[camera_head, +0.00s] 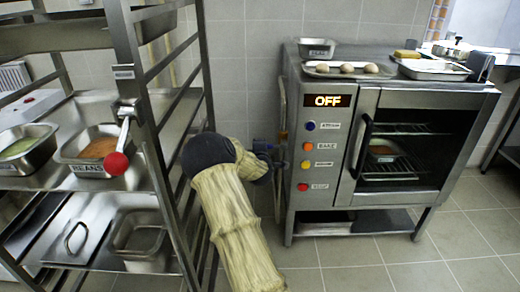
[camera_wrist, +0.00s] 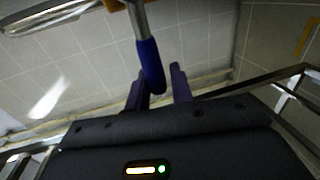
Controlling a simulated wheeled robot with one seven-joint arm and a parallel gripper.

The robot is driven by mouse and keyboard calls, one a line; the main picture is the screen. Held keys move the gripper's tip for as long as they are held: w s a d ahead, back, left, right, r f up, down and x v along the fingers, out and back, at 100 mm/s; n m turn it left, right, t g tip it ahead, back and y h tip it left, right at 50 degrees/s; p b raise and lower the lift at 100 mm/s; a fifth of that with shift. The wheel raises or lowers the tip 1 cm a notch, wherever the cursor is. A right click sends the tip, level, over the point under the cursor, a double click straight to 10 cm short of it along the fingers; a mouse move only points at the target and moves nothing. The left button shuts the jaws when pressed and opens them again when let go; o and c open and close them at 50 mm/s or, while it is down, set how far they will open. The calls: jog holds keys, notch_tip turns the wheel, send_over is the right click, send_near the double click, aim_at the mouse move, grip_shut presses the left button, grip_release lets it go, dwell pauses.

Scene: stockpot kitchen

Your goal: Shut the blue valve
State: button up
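The blue valve's lever (camera_wrist: 150,66) shows in the wrist view, a blue-sleeved handle on a metal stem coming down from the top. Its tip lies between my gripper's two dark fingers (camera_wrist: 160,88), closer to the left one. A gap shows on the right, and I cannot tell whether the left finger touches it. In the head view my gripper (camera_head: 270,155) is at the left side of the oven, and my arm hides most of the valve there.
The oven (camera_head: 345,100) reads OFF and carries a tray of round buns (camera_head: 347,72) on top. A metal rack (camera_head: 145,130) with food pans stands close on the left, with a red-knobbed lever (camera_head: 116,163) on its post. The tiled floor at right front is clear.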

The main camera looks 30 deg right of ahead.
jog(key=shift+s, duration=0.1)
jog(key=p+v, duration=0.4)
jog(key=v, duration=1.3)
jog(key=shift+a+r, duration=0.1)
